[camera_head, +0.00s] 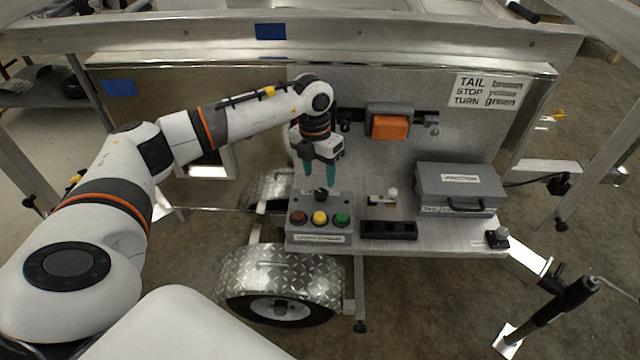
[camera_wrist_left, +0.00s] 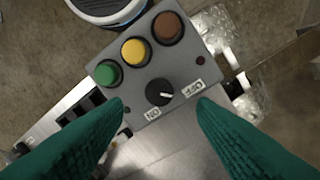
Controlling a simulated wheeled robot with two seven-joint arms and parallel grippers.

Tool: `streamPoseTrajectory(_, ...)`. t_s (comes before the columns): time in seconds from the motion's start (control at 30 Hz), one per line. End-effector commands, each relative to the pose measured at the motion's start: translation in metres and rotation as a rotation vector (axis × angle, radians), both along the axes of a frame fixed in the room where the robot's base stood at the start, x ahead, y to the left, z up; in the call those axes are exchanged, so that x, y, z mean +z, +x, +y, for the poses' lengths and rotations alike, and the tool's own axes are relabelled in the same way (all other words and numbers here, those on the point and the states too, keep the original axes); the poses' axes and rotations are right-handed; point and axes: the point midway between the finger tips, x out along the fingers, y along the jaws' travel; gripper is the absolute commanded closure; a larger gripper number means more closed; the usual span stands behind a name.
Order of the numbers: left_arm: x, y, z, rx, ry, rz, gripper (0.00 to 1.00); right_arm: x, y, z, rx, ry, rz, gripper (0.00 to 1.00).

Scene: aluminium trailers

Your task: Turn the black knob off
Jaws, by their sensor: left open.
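The black knob (camera_head: 320,194) sits on top of the grey control box (camera_head: 319,238), behind a row of brown, yellow and green buttons. In the left wrist view the knob (camera_wrist_left: 159,92) has a white pointer mark on its right side, between the ON label (camera_wrist_left: 152,114) and the OFF label (camera_wrist_left: 195,87); which label it is set to is hard to tell. My left gripper (camera_head: 319,173) points down above the knob. Its green fingers (camera_wrist_left: 160,105) are open, one on each side of the knob in the picture, with nothing between them. My right gripper is out of view.
Right of the control box are a black slotted block (camera_head: 389,230), a small switch (camera_head: 383,197) and a grey case (camera_head: 458,187) on the metal shelf. An orange-and-grey unit (camera_head: 389,124) is on the upright panel behind. A wheel fender (camera_head: 270,262) lies below left.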

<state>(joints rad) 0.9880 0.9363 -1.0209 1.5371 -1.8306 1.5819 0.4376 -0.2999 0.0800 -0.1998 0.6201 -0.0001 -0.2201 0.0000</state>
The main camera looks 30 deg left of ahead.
Motion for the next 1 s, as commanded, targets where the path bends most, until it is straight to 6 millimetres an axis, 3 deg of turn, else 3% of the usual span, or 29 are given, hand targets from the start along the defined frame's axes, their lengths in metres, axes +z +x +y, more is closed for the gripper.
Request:
streamPoseTrajectory(0.2, 0.044, 0.001, 0.004, 0.001, 0.001, -0.004, 0.48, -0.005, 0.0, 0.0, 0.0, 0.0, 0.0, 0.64)
streamPoseTrajectory(0.4, 0.064, 0.001, 0.006, 0.002, 0.0, -0.002, 0.48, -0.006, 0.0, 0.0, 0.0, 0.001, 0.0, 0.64)
streamPoseTrajectory(1.0, 0.067, 0.001, 0.005, 0.001, -0.001, -0.001, 0.48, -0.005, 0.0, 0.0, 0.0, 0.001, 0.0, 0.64)
